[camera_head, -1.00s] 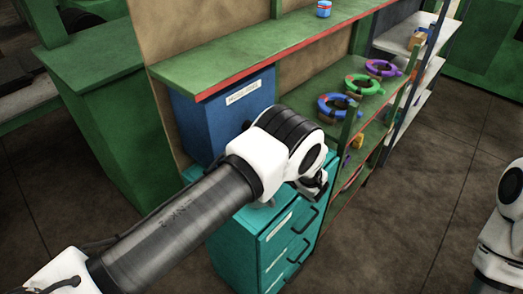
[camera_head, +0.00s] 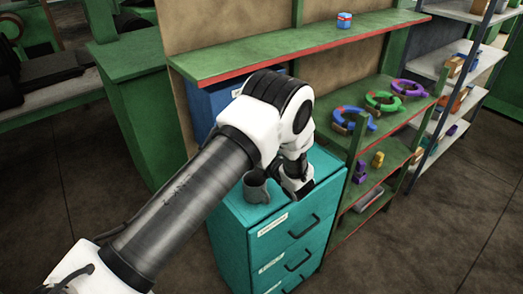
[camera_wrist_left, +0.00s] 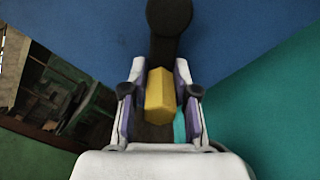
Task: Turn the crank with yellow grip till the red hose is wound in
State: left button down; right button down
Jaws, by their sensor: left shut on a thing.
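The yellow grip (camera_wrist_left: 159,93) is between the fingers of my left gripper (camera_wrist_left: 160,80) in the left wrist view, with the fingers shut on it. A dark crank arm (camera_wrist_left: 168,30) runs up from the grip against a blue surface. In the head view my left gripper (camera_head: 297,184) is above the teal cabinet, and my arm hides the grip and crank. The blue box (camera_head: 203,108) under the green shelf is mostly covered by my arm. No red hose shows. My right gripper is out of view.
The teal cabinet (camera_head: 232,232) has drawers with dark handles, and a grey mug (camera_head: 256,187) stands on it. The green shelf (camera_head: 240,57) is just behind and above my arm. Coloured rings lie on shelves at right. The floor at lower right is clear.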

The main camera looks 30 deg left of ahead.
pick_arm(q)
jog(key=m, duration=0.1)
jog(key=r+m, duration=0.2)
jog(key=shift+s+a+r, duration=0.15)
jog(key=shift+s+a, duration=0.15)
jog(key=shift+s, duration=0.1)
jog(key=shift+s+a+r+m+p, duration=0.1)
jog(key=shift+r+m+p, duration=0.4)
jog(key=shift+m, duration=0.5)
jog(key=shift+r+m+p, duration=0.25)
jog(key=shift+r+m, duration=0.3)
jog(key=shift+m, duration=0.45)
jog(key=c, duration=0.9)
grip_release()
jog(key=shift+a, duration=0.1)
jog(key=shift+s+a+f, duration=0.1)
jog(key=shift+a+f, duration=0.1)
jog(key=shift+a, duration=0.05)
jog(key=shift+d, duration=0.25)
jog(key=v, duration=1.1)
jog(key=shift+s+d, duration=0.1)
jog(key=shift+d, duration=0.15)
